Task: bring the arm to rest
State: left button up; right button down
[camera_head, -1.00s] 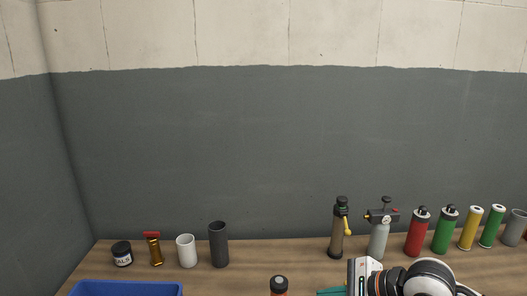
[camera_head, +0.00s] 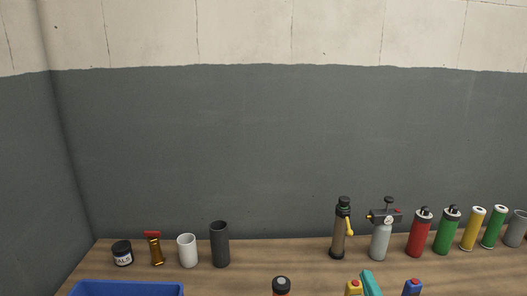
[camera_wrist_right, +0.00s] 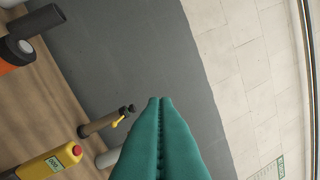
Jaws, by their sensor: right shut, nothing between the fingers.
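My right gripper (camera_head: 371,284) shows as a teal finger tip at the bottom edge of the head view, right of centre. In the right wrist view its two teal fingers (camera_wrist_right: 160,101) are pressed together with nothing between them. They point toward the grey and cream wall and touch no object that I can see. The rest of my right arm is out of the head view. My left gripper is not in view.
A yellow device (camera_head: 353,287) and a blue one (camera_head: 412,287) flank the gripper. Behind stand an olive pump bottle (camera_head: 339,230), a grey canister (camera_head: 380,238) and a red canister (camera_head: 419,234). A blue bin (camera_head: 125,289) is at lower left. The bench's middle is mostly clear.

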jog(key=s+d+f+m+g+h, duration=0.2)
jog(key=s+f+m+g, duration=0.25)
jog(key=f, duration=0.35)
jog(key=s+d+f+m+g+h, duration=0.15)
jog(key=s+f+m+g, duration=0.3)
jog(key=f, duration=0.45)
jog(key=s+a+f+m+g+y, duration=0.3)
jog(key=s+f+g, duration=0.55)
jog(key=s, duration=0.45)
notch_tip(320, 180, down, 29)
jog(key=s+b, duration=0.1)
jog(key=b, duration=0.1)
jog(key=s+d+f+g, duration=0.1)
jog(key=s+f, duration=0.7)
jog(key=s+d+f+b, duration=0.1)
jog(key=s+d+f, duration=0.1)
jog(key=s+f, duration=0.6)
jog(key=shift+s+d+n+g, duration=0.15)
jog(key=shift+d+n+g, duration=0.1)
jog(key=shift+n+g, duration=0.1)
jog(key=shift+s, duration=0.1)
